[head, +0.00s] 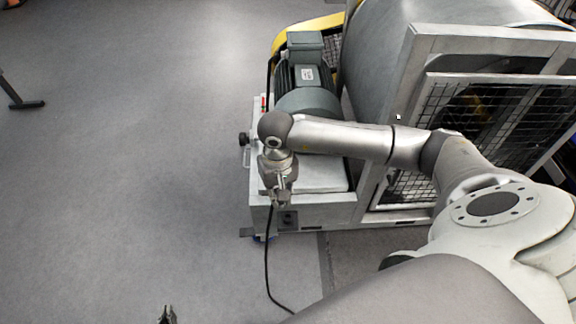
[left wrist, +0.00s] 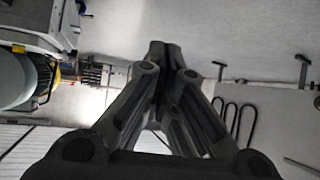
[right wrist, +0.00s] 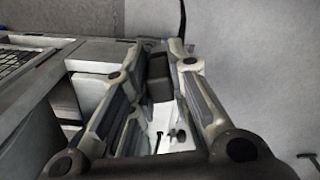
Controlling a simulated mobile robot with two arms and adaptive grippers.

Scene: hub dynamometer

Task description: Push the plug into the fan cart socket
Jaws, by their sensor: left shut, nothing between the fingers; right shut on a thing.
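My right gripper (head: 279,203) is at the front face of the fan cart (head: 330,213), pointing down. It is shut on a dark plug (right wrist: 158,82), seen between the fingers in the right wrist view. A black cable (head: 268,255) runs down from the gripper to the floor. A small dark socket (head: 289,219) sits on the cart's front face, just right of and below the fingertips. I cannot tell whether plug and socket touch. My left gripper (head: 166,315) shows only its tips at the bottom edge; in the left wrist view its fingers (left wrist: 165,60) are together and empty.
The cart carries a grey motor (head: 305,75) and a large fan housing with a mesh guard (head: 475,105) on the right. My right arm passes in front of it.

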